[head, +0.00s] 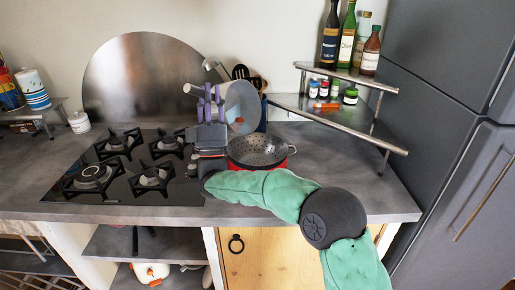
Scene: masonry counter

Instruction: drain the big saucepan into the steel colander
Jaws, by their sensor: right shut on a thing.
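The big saucepan (243,102) is tipped on its side above the counter, its pale round face turned toward the right. A small orange patch shows low on that face; I cannot tell what it is. My right gripper (208,99), with purple finger pads, is shut on the saucepan's light grey handle (191,89). The steel colander (257,151), a dark bowl with holes, stands on the counter below and slightly right of the saucepan, apart from it. Red shows at its lower edge. My right forearm hides part of its front. My left gripper is not in view.
A black hob (125,188) with several burners lies to the left, beneath a round steel splash plate (140,75). Behind the saucepan are dark utensils (241,72). A corner shelf (345,112) with jars and bottles stands right. Counter right of the colander is clear.

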